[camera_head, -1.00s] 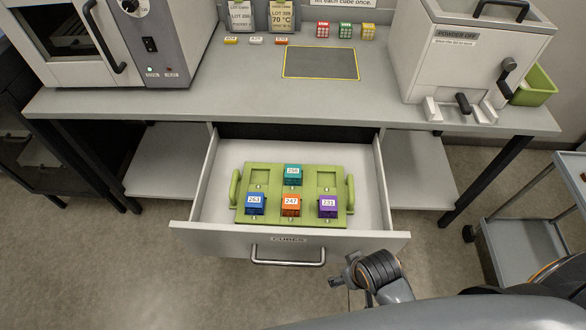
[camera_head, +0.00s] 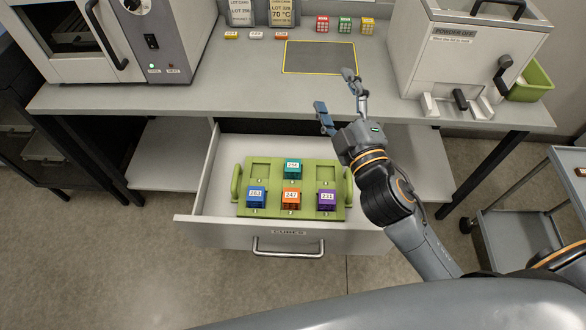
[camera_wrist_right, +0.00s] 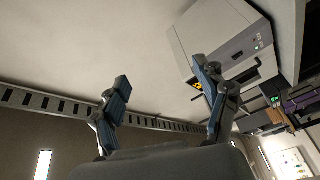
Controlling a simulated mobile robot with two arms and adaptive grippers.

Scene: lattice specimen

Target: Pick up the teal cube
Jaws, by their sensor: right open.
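The teal cube (camera_head: 292,169) has a white label and sits in the back middle recess of a green tray (camera_head: 262,172) inside the open drawer. My right gripper (camera_head: 335,97) is open and empty, raised to the right of the drawer near the table's front edge. Its fingers point up and away, and the teal cube is below and left of it. The right wrist view shows the two spread fingers (camera_wrist_right: 165,85) with nothing between them, and no cube. My left gripper is not in view.
Blue (camera_head: 256,196), orange (camera_head: 290,197) and purple (camera_head: 327,199) cubes fill the tray's front row. The open drawer (camera_head: 207,165) sticks out below the table (camera_head: 120,98). An oven (camera_head: 172,40) stands left and a white machine (camera_head: 450,60) right. A dark mat (camera_head: 320,57) is empty.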

